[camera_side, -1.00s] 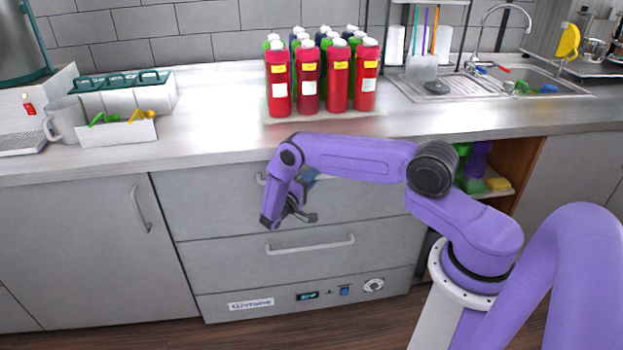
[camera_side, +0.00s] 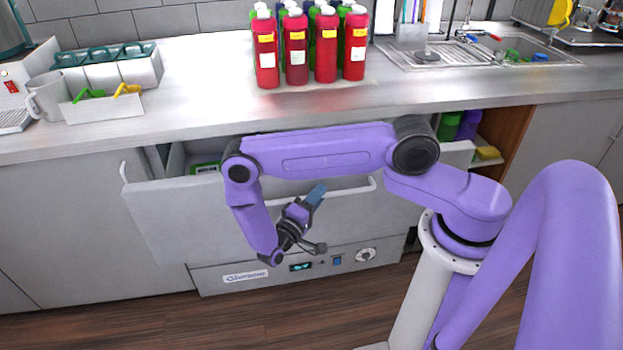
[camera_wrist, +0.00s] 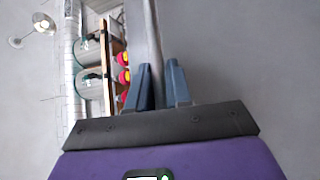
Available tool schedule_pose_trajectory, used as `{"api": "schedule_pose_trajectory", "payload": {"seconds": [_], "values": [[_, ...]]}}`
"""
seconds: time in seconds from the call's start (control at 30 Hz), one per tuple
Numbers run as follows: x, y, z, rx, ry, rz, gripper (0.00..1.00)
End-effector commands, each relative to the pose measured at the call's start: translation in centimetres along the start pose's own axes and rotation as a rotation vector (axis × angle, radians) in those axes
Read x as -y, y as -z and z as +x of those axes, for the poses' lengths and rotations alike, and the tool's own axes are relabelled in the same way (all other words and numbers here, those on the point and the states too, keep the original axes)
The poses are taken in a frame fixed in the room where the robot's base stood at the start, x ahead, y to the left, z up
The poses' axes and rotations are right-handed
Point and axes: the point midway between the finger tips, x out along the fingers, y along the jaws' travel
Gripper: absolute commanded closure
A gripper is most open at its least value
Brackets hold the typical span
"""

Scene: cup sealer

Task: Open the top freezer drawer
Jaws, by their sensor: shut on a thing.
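The top freezer drawer's grey front (camera_side: 170,215) stands pulled out from the cabinet in the side view, with a gap behind it. Its handle (camera_side: 350,187) runs across the front, partly hidden by my purple arm. My gripper (camera_side: 316,194) is shut on the handle, its blue fingers at the bar. In the wrist view, my gripper (camera_wrist: 161,85) has its blue fingers on either side of a grey bar (camera_wrist: 150,35), which looks like the handle. The grip itself is small in the side view.
A green item (camera_side: 205,168) shows inside the open drawer. The control panel (camera_side: 300,267) is below. Red bottles (camera_side: 326,55) stand on the counter (camera_side: 200,105) above. A white bin (camera_side: 100,105) is at the left. The wooden floor (camera_side: 250,320) in front is clear.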

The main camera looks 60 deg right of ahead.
Motion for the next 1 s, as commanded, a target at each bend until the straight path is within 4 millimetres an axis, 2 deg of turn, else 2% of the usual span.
{"api": "schedule_pose_trajectory", "payload": {"seconds": [0.1, 0.33, 0.57, 0.9, 0.93, 0.97, 1.0], "values": [[-0.5, -1.5, -1.8, -0.008, -0.001, 0.002, 1.0], [-1.1, -3.5, -3.7, -0.005, 0.0, 0.002, 1.0], [-1.2, -4.2, -4.4, -0.002, 0.001, 0.002, 1.0], [-1.2, -4.2, -4.4, -0.003, 0.002, 0.003, 1.0], [-1.2, -4.2, -4.4, -0.003, 0.002, 0.003, 0.71], [-1.2, -4.2, -4.4, -0.002, 0.002, 0.003, 0.61], [-1.2, -4.2, -4.4, -0.002, 0.002, 0.003, 0.61]]}}
